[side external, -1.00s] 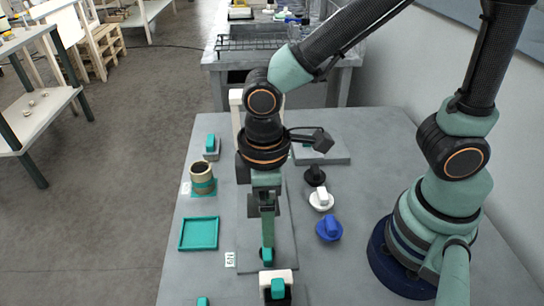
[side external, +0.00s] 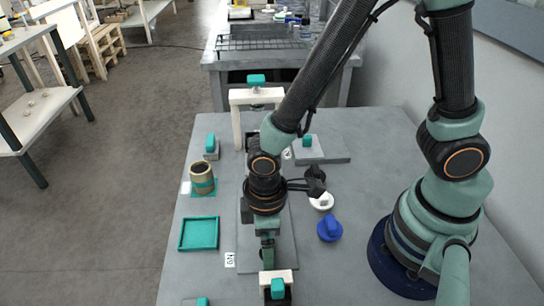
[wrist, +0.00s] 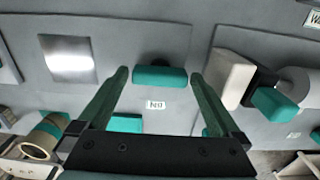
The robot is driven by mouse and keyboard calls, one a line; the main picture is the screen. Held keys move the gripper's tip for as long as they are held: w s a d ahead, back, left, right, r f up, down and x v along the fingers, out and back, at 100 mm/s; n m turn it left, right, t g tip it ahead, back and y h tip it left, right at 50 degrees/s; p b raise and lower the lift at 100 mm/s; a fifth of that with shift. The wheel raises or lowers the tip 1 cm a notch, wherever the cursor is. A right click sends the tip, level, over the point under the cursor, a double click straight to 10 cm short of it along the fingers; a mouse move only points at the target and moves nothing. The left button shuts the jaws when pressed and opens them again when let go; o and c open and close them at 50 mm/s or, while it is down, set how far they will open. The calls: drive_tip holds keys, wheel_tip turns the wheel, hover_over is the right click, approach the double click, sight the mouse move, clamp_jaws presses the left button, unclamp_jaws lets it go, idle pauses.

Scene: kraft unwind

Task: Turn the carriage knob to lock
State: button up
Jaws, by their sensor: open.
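A teal knob (wrist: 160,77) on a dark round base lies between the fingertips of my gripper (wrist: 160,80) in the wrist view. I take it to be the carriage knob. Its bar runs across the gap, and small gaps show at both ends. A small white label (wrist: 156,105) is beside it; the label also shows in the side view (side external: 230,260). My gripper (side external: 267,252) is open and points down at the near end of a grey plate (side external: 283,225). My gripper hides the knob in the side view.
A white block (side external: 278,275) with a teal part stands just nearer the camera. A teal tray (side external: 198,248) and a brown roll (side external: 202,178) are left. Black, white and blue (side external: 330,229) knobs are right. A white arch (side external: 237,120) stands behind.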

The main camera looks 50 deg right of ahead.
drive_tip(key=c, duration=1.1)
drive_tip(key=shift+c, duration=0.2)
drive_tip(key=shift+n, duration=0.3)
drive_tip(key=n, duration=1.2)
drive_tip(key=shift+n, duration=2.2)
